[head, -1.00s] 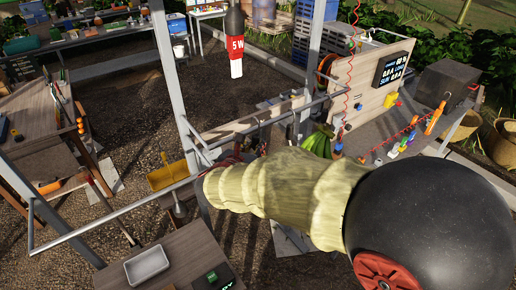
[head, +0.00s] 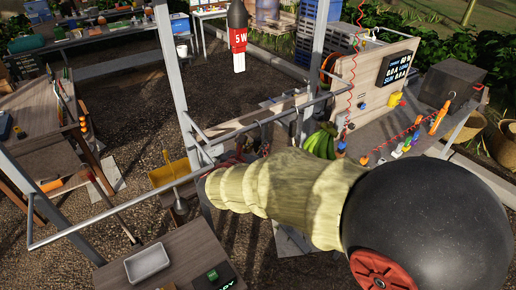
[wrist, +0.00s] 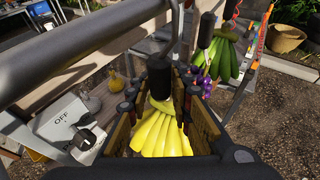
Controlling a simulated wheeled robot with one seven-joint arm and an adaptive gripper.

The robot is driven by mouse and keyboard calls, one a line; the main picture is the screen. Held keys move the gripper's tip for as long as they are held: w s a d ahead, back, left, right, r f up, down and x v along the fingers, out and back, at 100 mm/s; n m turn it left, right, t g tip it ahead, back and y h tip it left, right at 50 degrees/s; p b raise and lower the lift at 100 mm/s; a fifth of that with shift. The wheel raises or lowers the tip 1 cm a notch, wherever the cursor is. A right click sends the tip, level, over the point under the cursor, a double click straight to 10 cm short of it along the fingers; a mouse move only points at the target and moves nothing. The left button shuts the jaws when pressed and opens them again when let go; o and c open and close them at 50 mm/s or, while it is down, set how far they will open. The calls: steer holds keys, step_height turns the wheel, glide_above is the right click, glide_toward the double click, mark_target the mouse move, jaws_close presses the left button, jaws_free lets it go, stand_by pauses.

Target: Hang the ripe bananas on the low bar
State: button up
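The ripe bananas (wrist: 160,135) are a bright yellow bunch with a dark handle (wrist: 158,78) at the top, seen in the middle of the wrist view. My gripper (wrist: 160,85) has one finger on each side of the handle and appears closed around it; the exact contact is dark and hard to see. The low bar, a grey metal tube (wrist: 80,45), crosses the upper left of the wrist view, near the handle. In the head view the bar (head: 110,212) runs from lower left to the middle. There my sleeved arm hides the gripper and the ripe bunch.
A green banana bunch (wrist: 228,60) hangs to the right; it also shows in the head view (head: 322,142). A white box marked OFF (wrist: 65,122) is at the left. A post (head: 175,85) and a wooden board with a display (head: 375,75) stand nearby.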

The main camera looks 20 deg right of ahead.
steer(key=o, duration=0.4)
steer(key=shift+f, duration=0.3)
steer(key=v, duration=1.2)
steer(key=shift+r, duration=0.2)
